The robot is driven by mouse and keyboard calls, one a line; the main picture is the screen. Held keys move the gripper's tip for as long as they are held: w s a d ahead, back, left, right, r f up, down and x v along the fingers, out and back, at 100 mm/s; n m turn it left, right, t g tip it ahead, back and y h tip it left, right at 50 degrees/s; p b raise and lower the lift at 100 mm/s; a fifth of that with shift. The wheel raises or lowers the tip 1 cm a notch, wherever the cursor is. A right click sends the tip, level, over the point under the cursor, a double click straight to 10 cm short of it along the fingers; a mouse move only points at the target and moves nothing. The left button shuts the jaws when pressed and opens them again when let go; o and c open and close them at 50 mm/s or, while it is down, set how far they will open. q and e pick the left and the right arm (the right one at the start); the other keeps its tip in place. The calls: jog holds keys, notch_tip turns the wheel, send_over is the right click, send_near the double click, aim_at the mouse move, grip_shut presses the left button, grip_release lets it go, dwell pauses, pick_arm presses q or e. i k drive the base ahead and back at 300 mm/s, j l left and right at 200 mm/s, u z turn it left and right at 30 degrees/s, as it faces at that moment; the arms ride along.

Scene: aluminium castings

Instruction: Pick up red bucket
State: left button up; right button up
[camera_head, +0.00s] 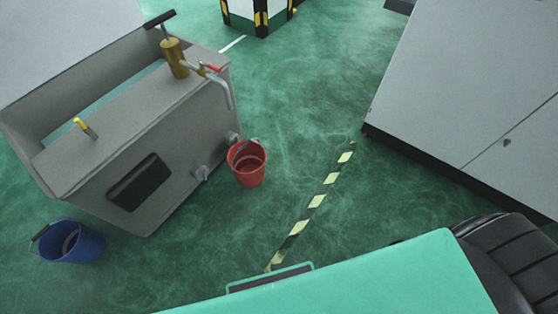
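A red bucket (247,170) stands upright on the green floor, close to the right end of a grey metal unit. Its open top faces up and a thin handle rests at its rim. The inside looks dark red and empty. Neither of my grippers shows in the head view, so I cannot see where they are relative to the bucket.
A blue bucket (82,243) stands at the lower left. The grey unit (150,140) carries a brass pump and tap (177,58). A large grey block (475,90) stands at the right. Striped tape (315,203) crosses open floor. A striped post (260,15) stands behind.

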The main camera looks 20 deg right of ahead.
aim_at(246, 159)
jog(key=i+l, duration=0.1)
jog(key=i, duration=0.15)
jog(key=i+l+u, duration=0.1)
jog(key=i, duration=0.2)
jog(key=i+l, duration=0.35)
jog(key=i+l+u, duration=0.15)
jog(key=i+l, duration=0.2)
jog(key=l, duration=0.2)
